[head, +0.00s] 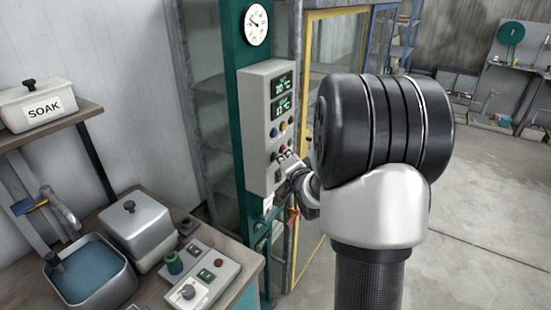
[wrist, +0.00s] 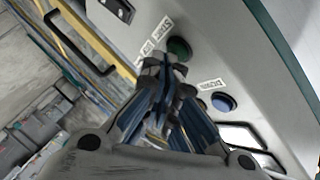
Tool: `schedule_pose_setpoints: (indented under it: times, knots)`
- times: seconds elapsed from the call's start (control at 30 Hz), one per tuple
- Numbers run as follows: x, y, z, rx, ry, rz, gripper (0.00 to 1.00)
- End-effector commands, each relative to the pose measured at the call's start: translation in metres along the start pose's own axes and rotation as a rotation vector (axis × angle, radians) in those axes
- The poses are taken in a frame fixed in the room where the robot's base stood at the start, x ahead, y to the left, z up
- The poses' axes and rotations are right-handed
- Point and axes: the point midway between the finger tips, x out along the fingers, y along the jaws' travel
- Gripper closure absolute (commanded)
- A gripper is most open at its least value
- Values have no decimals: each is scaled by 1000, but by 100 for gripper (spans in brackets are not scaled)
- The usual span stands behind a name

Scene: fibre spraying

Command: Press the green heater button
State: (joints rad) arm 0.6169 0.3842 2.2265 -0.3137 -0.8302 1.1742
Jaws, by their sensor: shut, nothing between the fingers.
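A grey control box (head: 262,175) with two lit green displays and several coloured buttons hangs on a dark green post. In the wrist view, a dark green button (wrist: 179,48) sits on the grey panel beside a small label I cannot read clearly. My gripper (head: 287,158) is shut and empty at the lower part of the box. In the wrist view its fingertips (wrist: 165,64) are right by the green button and overlap its lower edge. I cannot tell whether they touch it. In the head view the green button is not clear behind my gripper.
A blue button (wrist: 224,102) is close to the fingers on the same panel. A bench at lower left holds a switch box (head: 222,262) and a water basin (head: 125,283). A yellow-framed door (head: 306,55) stands behind my arm. Open floor is at right.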

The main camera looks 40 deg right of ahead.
Motion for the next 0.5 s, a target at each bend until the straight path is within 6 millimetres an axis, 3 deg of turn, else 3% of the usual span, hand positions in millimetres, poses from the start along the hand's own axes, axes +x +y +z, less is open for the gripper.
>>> schedule_pose_setpoints:
  times: [0.5]
  knots:
    - [4, -3, 3, 0, 0, 0, 100]
